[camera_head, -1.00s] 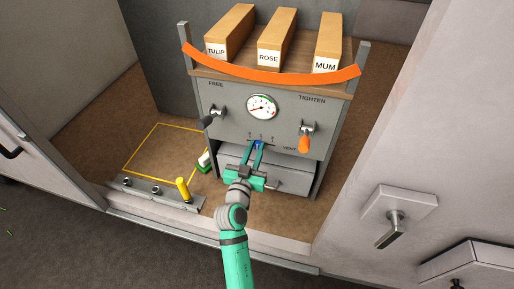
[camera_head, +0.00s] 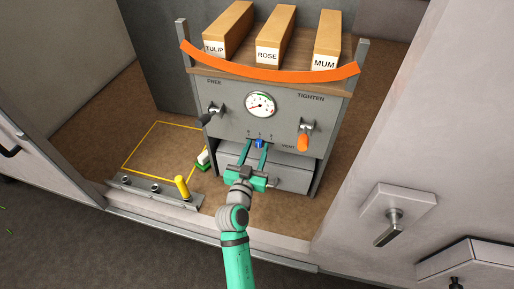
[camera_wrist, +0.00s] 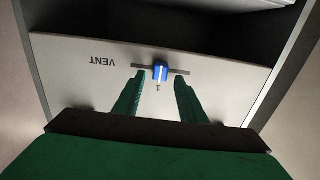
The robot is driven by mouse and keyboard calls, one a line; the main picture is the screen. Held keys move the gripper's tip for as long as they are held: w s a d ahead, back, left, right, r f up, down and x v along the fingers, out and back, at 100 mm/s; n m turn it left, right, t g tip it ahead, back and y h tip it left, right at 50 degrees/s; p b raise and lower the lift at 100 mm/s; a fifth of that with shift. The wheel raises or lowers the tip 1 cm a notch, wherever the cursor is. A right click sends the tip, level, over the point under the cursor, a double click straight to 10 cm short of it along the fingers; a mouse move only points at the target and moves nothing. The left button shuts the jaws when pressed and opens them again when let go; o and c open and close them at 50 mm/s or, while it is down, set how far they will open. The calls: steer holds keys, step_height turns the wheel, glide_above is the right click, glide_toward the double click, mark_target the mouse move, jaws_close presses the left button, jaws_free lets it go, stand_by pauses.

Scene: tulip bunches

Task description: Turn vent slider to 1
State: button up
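The vent slider is a small blue knob (camera_head: 259,143) in a dark horizontal slot on the grey machine front (camera_head: 231,123). It also shows in the wrist view as a blue knob (camera_wrist: 160,71) near the middle of its slot, lined up with the mark that reads 1. My gripper (camera_head: 256,150) is open, its two green fingers spread on either side of the slider. In the wrist view, both fingers of my gripper (camera_wrist: 160,82) stand apart from the knob, with clear gaps on both sides.
A gauge (camera_head: 261,105) sits above the slot. A dark-handled lever (camera_head: 212,115) is on the left, and an orange-handled lever (camera_head: 304,140) is on the right. A grey drawer (camera_head: 288,176) lies below my fingers. An orange curved bar (camera_head: 270,71) spans the machine above.

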steer(key=v, duration=1)
steer(key=shift+s, duration=0.15)
steer(key=shift+a, duration=0.1)
steer(key=s+f+n+g+y, duration=0.1)
steer(key=s+f+n+y, duration=0.1)
steer(key=s+f, duration=0.55)
steer(key=s+f+n+g+y, duration=0.15)
steer(key=s+f, duration=0.25)
steer(key=s, duration=0.6)
steer(key=s+d+r, duration=0.2)
steer(key=s, duration=0.7)
steer(key=s+d+r, duration=0.2)
steer(key=s, duration=0.7)
steer(key=shift+d+m, duration=0.15)
steer(key=shift+m, duration=0.3)
steer(key=shift+s+y, duration=0.2)
steer(key=shift+y, duration=0.05)
